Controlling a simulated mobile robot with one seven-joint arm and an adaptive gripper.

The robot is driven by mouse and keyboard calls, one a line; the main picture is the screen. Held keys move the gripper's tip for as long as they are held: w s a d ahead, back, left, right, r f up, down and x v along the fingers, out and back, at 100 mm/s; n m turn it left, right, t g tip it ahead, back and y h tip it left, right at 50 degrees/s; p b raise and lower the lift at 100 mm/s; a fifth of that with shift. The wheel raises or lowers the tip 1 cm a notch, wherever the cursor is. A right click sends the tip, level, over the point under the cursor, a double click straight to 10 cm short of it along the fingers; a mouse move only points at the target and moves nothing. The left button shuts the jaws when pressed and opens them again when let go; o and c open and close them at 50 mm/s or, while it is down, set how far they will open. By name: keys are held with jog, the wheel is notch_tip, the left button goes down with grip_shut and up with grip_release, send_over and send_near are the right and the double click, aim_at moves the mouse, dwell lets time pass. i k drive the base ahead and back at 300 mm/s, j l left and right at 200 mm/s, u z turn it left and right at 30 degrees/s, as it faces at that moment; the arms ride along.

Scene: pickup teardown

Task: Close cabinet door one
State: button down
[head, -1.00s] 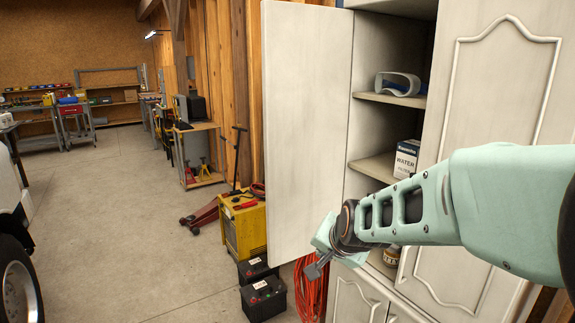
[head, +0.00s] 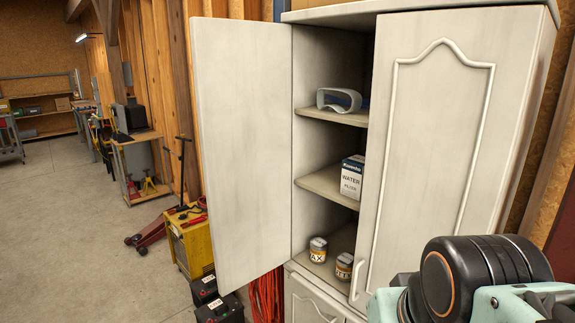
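The white cabinet (head: 399,17) stands at the right of the head view. Its left door (head: 240,150) is swung wide open, with its inner face showing. Its right door (head: 425,150) is shut. I cannot tell from any label which is door one. My arm shows at the bottom right, in front of the right door's lower part. My gripper is outside the frame, so its fingers are hidden.
Shelves hold goggles (head: 340,100), a water filter box (head: 352,177) and two small cans (head: 318,249). Black batteries (head: 219,308), a yellow machine (head: 190,242) and an orange cable (head: 267,298) sit beside and below the open door. The floor (head: 75,220) at left is clear.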

aim_at(242, 69)
jog(key=j+z, duration=0.1)
jog(key=z, duration=0.25)
jog(key=i+j+z, duration=0.1)
jog(key=z, duration=0.25)
jog(key=j+z, duration=0.5)
jog(key=j, duration=0.25)
jog(key=j+z, duration=0.35)
jog(key=j, duration=1.75)
jog(key=k+j, duration=0.15)
jog(key=j, duration=0.9)
jog(key=k, duration=0.05)
